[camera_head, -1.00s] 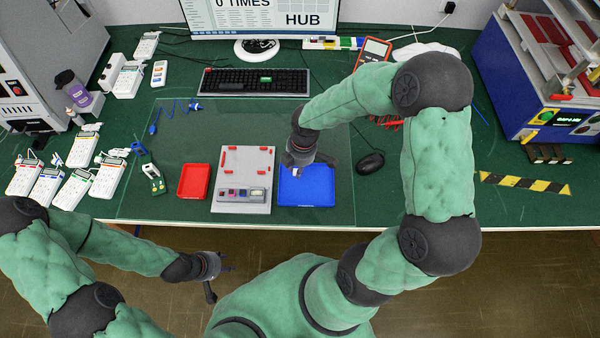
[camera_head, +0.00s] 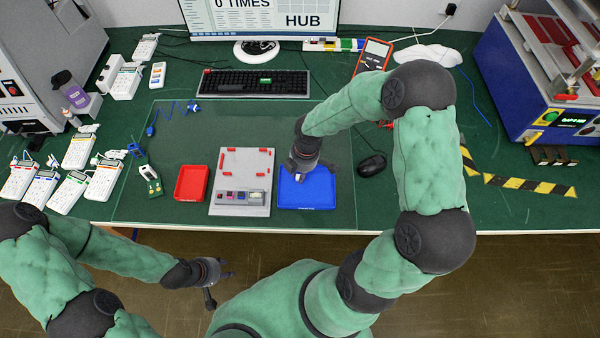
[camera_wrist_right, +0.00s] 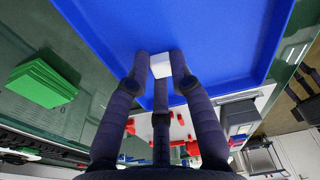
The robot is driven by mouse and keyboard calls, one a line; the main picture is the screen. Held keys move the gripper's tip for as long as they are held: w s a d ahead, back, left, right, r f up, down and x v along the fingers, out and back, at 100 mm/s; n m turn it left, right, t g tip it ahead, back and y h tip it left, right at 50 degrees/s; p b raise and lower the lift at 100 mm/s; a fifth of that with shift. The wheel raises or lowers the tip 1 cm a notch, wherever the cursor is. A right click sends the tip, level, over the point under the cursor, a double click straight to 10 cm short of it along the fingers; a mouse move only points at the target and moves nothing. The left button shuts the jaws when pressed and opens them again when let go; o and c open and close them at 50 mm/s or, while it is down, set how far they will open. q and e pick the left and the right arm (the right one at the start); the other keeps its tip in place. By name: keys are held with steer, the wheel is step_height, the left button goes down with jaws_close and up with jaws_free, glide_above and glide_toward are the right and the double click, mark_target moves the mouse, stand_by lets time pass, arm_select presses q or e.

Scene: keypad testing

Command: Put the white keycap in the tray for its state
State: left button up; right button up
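The white keycap (camera_wrist_right: 161,65) shows in the right wrist view between the fingertips of my right gripper (camera_wrist_right: 160,72), which is shut on it. In the head view, my right gripper (camera_head: 298,168) is over the blue tray (camera_head: 308,196), near its upper left part. The blue tray fills the upper middle of the right wrist view (camera_wrist_right: 225,40). I cannot tell whether the keycap touches the tray floor. The red tray (camera_head: 192,183) looks empty. My left gripper (camera_head: 228,274) is empty, with its fingers apart, in front of the table edge.
A grey fixture plate (camera_head: 245,185) with red clamps and a row of small keycaps stands between the trays. A black mouse (camera_head: 371,165) lies right of the blue tray. A keyboard (camera_head: 255,83) is behind. Several white devices (camera_head: 75,180) lie at the left.

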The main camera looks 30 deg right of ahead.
steer(key=o, duration=0.4)
steer(key=r+p, duration=0.1)
steer(key=r, duration=0.3)
steer(key=r+p, duration=0.2)
steer(key=r, duration=0.2)
steer(key=d+r+p, duration=0.1)
steer(key=r, duration=0.3)
steer(key=shift+s+d+r+p, duration=0.1)
steer(key=shift+s+p, duration=0.15)
steer(key=shift+p, duration=0.05)
